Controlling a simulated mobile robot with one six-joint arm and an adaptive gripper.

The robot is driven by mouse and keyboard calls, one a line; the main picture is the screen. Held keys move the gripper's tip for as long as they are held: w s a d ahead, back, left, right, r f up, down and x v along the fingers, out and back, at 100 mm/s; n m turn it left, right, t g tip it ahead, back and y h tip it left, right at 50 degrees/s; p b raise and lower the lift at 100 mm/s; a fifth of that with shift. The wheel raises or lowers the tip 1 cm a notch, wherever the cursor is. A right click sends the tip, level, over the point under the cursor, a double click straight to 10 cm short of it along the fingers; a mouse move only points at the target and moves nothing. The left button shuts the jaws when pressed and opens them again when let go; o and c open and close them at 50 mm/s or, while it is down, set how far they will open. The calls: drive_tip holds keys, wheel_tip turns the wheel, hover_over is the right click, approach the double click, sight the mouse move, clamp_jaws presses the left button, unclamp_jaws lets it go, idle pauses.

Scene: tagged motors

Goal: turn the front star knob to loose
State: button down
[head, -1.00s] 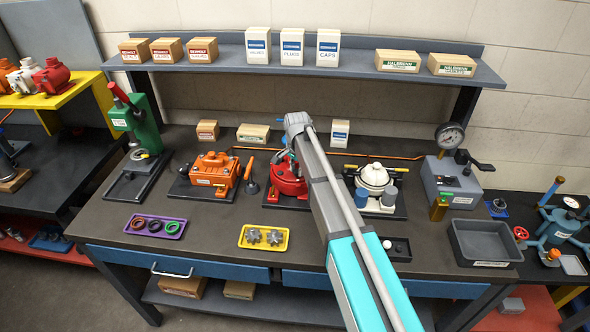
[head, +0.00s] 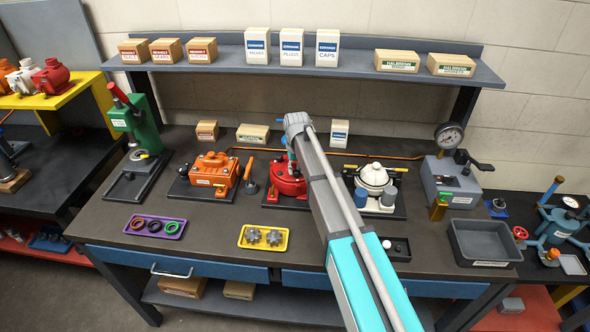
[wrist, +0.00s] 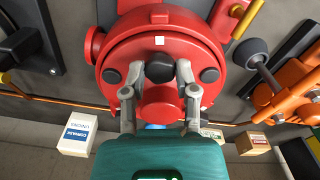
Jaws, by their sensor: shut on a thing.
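The red motor (head: 284,180) stands on a black base near the middle of the bench, partly hidden behind my arm in the head view. In the wrist view its round red face (wrist: 160,42) fills the upper middle. A black knob (wrist: 159,68) sits at the near edge of that face, with one dark round part on each side. My gripper (wrist: 159,80) has a finger on each side of the black knob and is shut on it. In the head view my gripper's fingers are hidden behind the arm. I cannot make out the knob's loose or tight marking.
An orange motor (head: 213,170) stands left of the red one, and a white motor (head: 375,179) stands right. A yellow tray (head: 264,248) of gears and a purple tray (head: 136,227) of rings lie in front. An empty grey bin (head: 459,251) is at the right.

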drive_tip(key=n, duration=0.4)
drive_tip(key=shift+n, duration=0.3)
drive_tip(key=n, duration=0.3)
drive_tip(key=shift+n, duration=0.4)
drive_tip(key=n, duration=0.7)
drive_tip(key=shift+f, duration=0.1)
drive_tip(key=n, duration=0.5)
drive_tip(key=shift+n, duration=0.3)
drive_tip(key=n, duration=0.5)
drive_tip(key=shift+n, duration=0.3)
drive_tip(key=c, duration=0.7)
unclamp_jaws()
drive_tip(key=shift+o, duration=0.2)
